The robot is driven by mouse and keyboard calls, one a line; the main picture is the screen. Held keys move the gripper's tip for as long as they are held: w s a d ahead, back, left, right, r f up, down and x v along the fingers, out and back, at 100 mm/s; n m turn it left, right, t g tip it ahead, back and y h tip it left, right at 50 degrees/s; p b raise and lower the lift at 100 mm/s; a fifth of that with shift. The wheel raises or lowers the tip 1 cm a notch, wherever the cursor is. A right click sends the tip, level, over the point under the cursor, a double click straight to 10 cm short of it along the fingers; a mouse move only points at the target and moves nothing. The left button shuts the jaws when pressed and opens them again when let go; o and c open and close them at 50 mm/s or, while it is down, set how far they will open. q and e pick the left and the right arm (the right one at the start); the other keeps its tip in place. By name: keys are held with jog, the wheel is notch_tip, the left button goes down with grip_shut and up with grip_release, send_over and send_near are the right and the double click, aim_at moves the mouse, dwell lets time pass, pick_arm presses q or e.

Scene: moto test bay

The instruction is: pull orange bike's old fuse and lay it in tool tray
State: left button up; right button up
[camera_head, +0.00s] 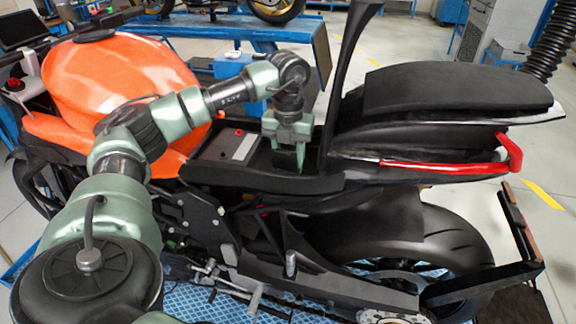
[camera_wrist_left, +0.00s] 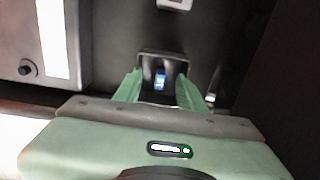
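The orange bike (camera_head: 120,75) stands side-on with its seat raised and the bay under it exposed. My left gripper (camera_head: 287,158) points down into this bay, behind the battery. In the left wrist view a small blue fuse (camera_wrist_left: 160,79) sits upright in a black holder (camera_wrist_left: 163,57). The green fingers of my left gripper (camera_wrist_left: 158,90) stand on either side of the fuse, with a visible gap to it on both sides. The head view hides the fuse behind the gripper and bay wall. My right gripper is not in view. I cannot make out the tool tray.
The battery (camera_head: 236,146) lies beside the gripper, and shows at the left in the wrist view (camera_wrist_left: 22,35). A blue workbench (camera_head: 285,50) is behind the bike.

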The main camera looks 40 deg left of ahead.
pick_arm(q)
grip_shut()
dwell(0.3)
jog(key=shift+r, duration=0.1)
dwell(1.3)
jog(key=shift+r+p, duration=2.7)
jog(key=shift+r, duration=0.2)
